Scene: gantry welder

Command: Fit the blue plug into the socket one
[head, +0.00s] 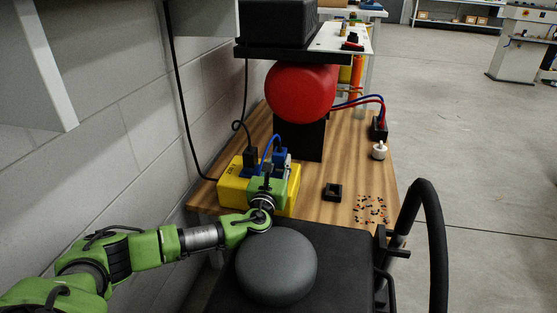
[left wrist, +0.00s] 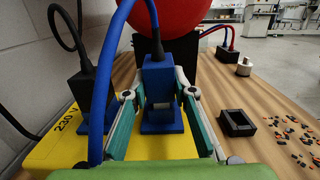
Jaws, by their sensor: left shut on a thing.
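The blue plug (left wrist: 157,78) is upright between the two fingers of my left gripper (left wrist: 158,97), which is shut on it. It also shows in the head view (head: 281,155), just beyond the gripper (head: 277,169). The plug is directly over a blue socket (left wrist: 161,124) on the yellow 230 V box (left wrist: 60,142). I cannot tell whether it is fully seated. Its blue cable (left wrist: 105,80) loops up and comes down left of the plug. A black plug (left wrist: 80,90) stands in another blue socket to the left. No socket number is legible. My right gripper is not in view.
A red tank (head: 301,91) stands behind the box on the wooden bench (head: 335,165). A small black tray (head: 332,192), scattered small parts (head: 370,209) and a white knobbed object (head: 379,150) are to the right. A grey block wall (head: 130,100) borders the left.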

